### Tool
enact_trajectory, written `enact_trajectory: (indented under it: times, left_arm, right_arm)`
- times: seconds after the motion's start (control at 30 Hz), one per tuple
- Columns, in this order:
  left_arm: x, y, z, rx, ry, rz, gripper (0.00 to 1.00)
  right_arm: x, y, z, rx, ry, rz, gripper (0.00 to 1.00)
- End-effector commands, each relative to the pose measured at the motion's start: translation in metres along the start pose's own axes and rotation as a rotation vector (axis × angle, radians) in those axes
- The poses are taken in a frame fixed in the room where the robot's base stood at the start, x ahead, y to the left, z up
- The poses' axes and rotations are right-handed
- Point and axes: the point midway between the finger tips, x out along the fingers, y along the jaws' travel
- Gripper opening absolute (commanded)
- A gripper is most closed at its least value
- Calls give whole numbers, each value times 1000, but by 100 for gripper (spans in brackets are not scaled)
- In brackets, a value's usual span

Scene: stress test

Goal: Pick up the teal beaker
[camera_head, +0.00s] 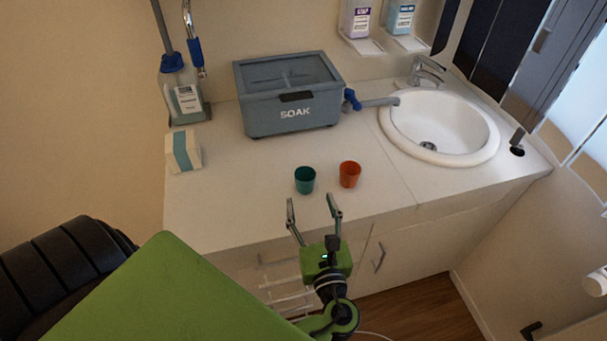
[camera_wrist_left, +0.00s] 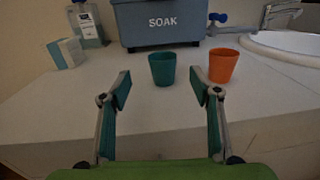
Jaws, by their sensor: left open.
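The teal beaker (camera_head: 305,180) stands upright on the white counter (camera_head: 250,212), near its front edge and just left of an orange beaker (camera_head: 349,175). My left gripper (camera_head: 313,205) is open and empty, in front of the teal beaker, with its fingers pointing toward it. In the left wrist view the teal beaker (camera_wrist_left: 162,69) shows beyond and between the two open fingertips (camera_wrist_left: 160,90), apart from them. The orange beaker (camera_wrist_left: 223,65) is just beyond the right finger there. My right gripper is not in view.
A grey SOAK box (camera_head: 290,100) stands behind the beakers. A white sink (camera_head: 440,125) with a tap is at the right. A white and teal carton (camera_head: 184,152) and a labelled bottle (camera_head: 183,95) stand at the left.

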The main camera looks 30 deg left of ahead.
Motion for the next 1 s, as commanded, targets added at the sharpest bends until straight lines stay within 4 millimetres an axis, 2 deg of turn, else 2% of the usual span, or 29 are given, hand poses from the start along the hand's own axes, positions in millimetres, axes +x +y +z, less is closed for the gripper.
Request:
enact_trajectory:
  times: [0.03, 0.2, 0.33, 0.47, 0.7, 0.83, 1.0]
  left_arm:
    - [12, -1, 4, 1, -4, -2, 57]
    - [42, -1, 2, 1, -1, -3, 57]
    - [54, -1, 0, 0, 2, -2, 57]
    - [63, -2, 0, -1, 1, -3, 57]
    - [98, -4, -1, 0, 1, -3, 57]
    - [108, -4, -2, -1, 1, -3, 57]
    - [109, -4, -4, -1, 3, -3, 57]
  right_arm:
    - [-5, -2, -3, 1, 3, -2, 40]
    - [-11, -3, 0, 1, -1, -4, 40]
    - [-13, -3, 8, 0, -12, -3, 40]
    - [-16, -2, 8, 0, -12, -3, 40]
    - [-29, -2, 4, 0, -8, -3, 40]
    - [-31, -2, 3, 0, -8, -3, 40]
    - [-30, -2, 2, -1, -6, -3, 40]
